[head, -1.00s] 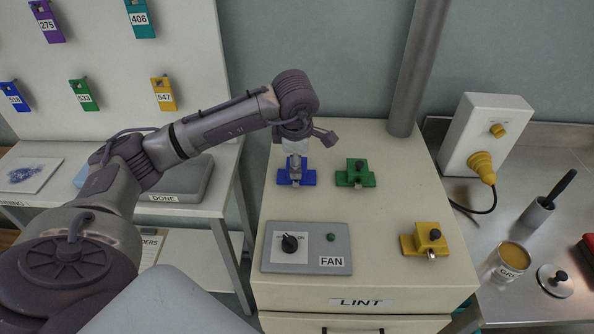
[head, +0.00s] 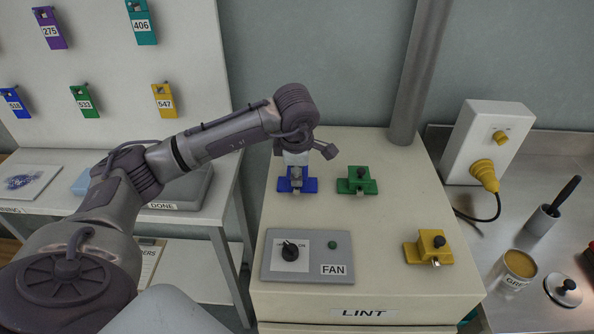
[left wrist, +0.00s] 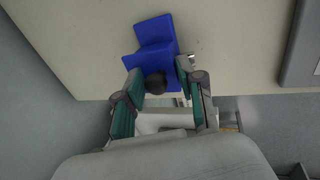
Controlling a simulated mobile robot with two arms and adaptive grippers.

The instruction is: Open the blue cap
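The blue cap (head: 310,186) is a blue block on the top of the cream LINT cabinet, in the back left of that surface. In the left wrist view the blue block (left wrist: 152,45) has a round black knob (left wrist: 156,84) on its near part. My left gripper (head: 296,174) points down over the blue cap and hides part of it. In the left wrist view my left gripper (left wrist: 158,72) has its fingers apart, one on each side of the knob, with gaps visible beside it. My right gripper is not in view.
A green block (head: 357,181) sits just right of the blue one, and a yellow block (head: 428,248) lies front right. The FAN switch panel (head: 308,262) is in front. The cabinet top (head: 365,220) is clear between them. A steel pipe (head: 417,80) stands behind.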

